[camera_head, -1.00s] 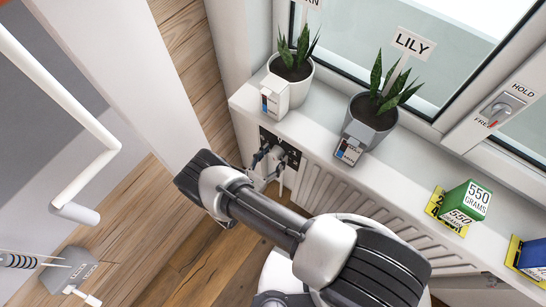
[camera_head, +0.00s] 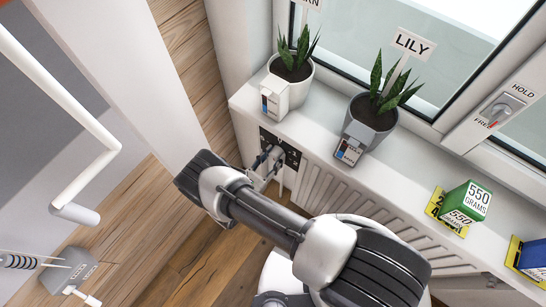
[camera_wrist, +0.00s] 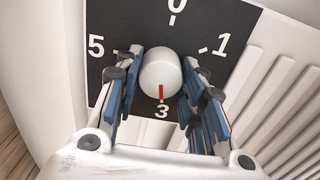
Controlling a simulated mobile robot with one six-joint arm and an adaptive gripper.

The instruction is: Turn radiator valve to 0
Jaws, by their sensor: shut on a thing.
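The white round radiator valve knob (camera_wrist: 161,76) sits on a black dial plate (camera_wrist: 105,25) in the wrist view. The plate reads 0 at the top, 1 at the right, 3 at the bottom and 5 at the left. The knob's red mark points down at 3. My gripper (camera_wrist: 160,92) has its blue-padded fingers on the left and right of the knob, shut on it. In the head view, my gripper (camera_head: 265,163) is at the black dial plate (camera_head: 292,155) below the sill; the knob is mostly hidden there.
A ribbed radiator (camera_head: 330,195) runs right of the dial under the white sill (camera_head: 400,165). Two potted plants, one labelled LILY (camera_head: 411,44), stand on the sill above. A green 550 GRAMS box (camera_head: 470,200) is farther right. A white pillar (camera_head: 140,90) stands left.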

